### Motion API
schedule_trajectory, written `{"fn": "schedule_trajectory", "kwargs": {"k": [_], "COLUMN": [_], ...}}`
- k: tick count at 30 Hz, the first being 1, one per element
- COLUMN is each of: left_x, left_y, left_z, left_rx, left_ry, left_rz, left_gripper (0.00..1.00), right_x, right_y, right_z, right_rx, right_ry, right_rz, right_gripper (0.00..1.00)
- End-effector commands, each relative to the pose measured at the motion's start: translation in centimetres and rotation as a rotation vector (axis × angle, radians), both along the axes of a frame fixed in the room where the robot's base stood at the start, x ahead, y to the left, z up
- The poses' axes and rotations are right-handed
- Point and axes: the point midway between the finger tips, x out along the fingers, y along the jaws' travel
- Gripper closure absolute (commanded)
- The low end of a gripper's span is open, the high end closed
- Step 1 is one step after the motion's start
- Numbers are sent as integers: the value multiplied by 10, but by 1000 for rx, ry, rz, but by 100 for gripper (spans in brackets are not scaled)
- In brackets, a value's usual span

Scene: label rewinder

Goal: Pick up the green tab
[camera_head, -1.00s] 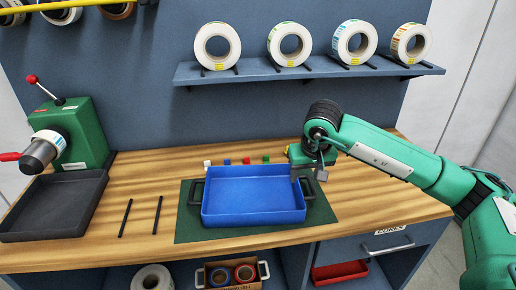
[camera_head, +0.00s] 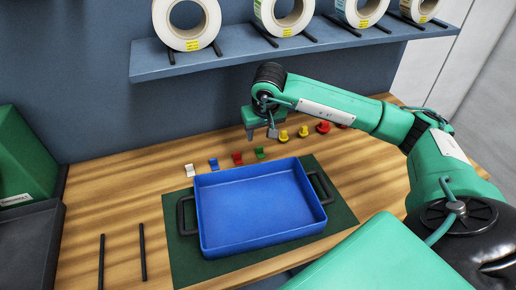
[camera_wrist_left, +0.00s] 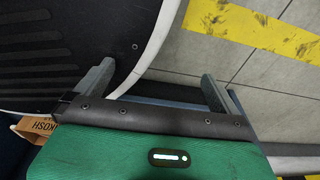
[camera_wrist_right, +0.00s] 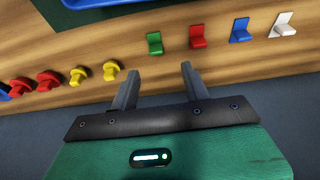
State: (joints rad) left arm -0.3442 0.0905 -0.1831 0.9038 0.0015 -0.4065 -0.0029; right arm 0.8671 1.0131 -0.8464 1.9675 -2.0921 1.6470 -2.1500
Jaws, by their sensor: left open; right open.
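The green tab (camera_head: 260,153) stands on the wooden bench behind the blue tray, at the right end of a row of small tabs. It also shows in the right wrist view (camera_wrist_right: 155,43), beyond the fingertips and a little to their left of centre. My right gripper (camera_head: 261,133) hangs above the bench just behind the green tab. In the right wrist view its fingers (camera_wrist_right: 160,80) are apart with nothing between them. My left gripper is out of the head view. In the left wrist view its fingers (camera_wrist_left: 158,75) are spread and empty, above the floor.
Beside the green tab are a red tab (camera_head: 237,158), a blue tab (camera_head: 213,164) and a white tab (camera_head: 189,170). Yellow and red knobs (camera_head: 303,131) stand to the right. The blue tray (camera_head: 250,237) on a green mat (camera_head: 187,264) is empty. A shelf of label rolls (camera_head: 187,65) is above.

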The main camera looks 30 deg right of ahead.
Motion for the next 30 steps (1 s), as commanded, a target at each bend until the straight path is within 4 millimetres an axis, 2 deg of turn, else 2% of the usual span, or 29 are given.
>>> {"fn": "schedule_trajectory", "kwargs": {"k": [3,11,21,30], "left_x": [-2,-5,-25,-26], "left_y": [0,1,5,2], "left_z": [1,3,4,3], "left_rx": [0,1,3,0], "left_ry": [1,3,20,20], "left_rz": [0,-1,-2,-2], "left_gripper": [0,0,0,0], "right_x": [5,10,20,21], "right_y": [-2,-4,-13,-13], "right_z": [-19,-38,-79,-83], "right_rx": [1,0,0,0], "right_ry": [4,2,2,-1], "right_rz": [-2,0,-1,0], "right_gripper": [53,53,53,55]}}
